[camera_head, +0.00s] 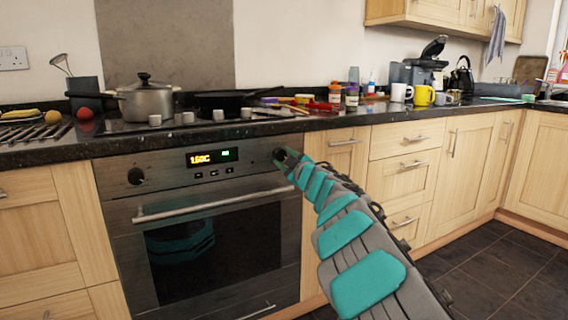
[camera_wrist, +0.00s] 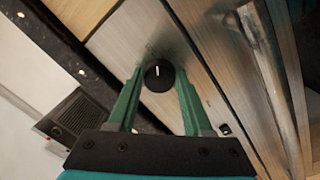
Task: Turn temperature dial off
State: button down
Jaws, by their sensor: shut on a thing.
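The oven (camera_head: 215,230) has a steel control panel with a lit display (camera_head: 212,157) showing amber characters that look like 150C and a small green mark. A black dial (camera_wrist: 159,77) with a white pointer line sits on the panel's right end. In the wrist view it lies between the green fingertips of my gripper (camera_wrist: 159,72), which is shut on it. In the head view my gripper (camera_head: 281,157) is at the panel's right end and mostly hides this dial. Another black dial (camera_head: 136,176) sits at the panel's left end, away from my gripper.
The oven door handle (camera_head: 210,207) runs below the panel. The dark worktop (camera_head: 60,153) edge overhangs above it. A pot (camera_head: 147,101), a pan and mugs stand on top. Wooden drawers (camera_head: 398,140) are right of the oven. The floor in front at right is clear.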

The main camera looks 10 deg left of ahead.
jog(key=n+b, duration=0.2)
jog(key=n, duration=0.3)
jog(key=shift+d+f+n+y, duration=0.1)
jog(key=shift+n+y, duration=0.3)
jog(key=n+b, duration=0.2)
jog(key=n, duration=0.4)
jog(key=shift+n+y+b, duration=0.3)
jog(key=shift+n, duration=0.1)
jog(key=n+b, duration=0.1)
jog(key=n, duration=0.2)
jog(key=shift+w+n+g, duration=0.1)
jog(key=shift+n+g, duration=0.3)
jog(key=n, duration=0.3)
jog(key=shift+n, duration=0.4)
jog(key=n, duration=0.5)
jog(key=shift+r+g+b, duration=0.25)
jog(key=shift+g+b, duration=0.05)
jog(key=shift+b, duration=0.05)
jog(key=shift+n, duration=0.3)
jog(key=shift+c, duration=1.6)
grip_release()
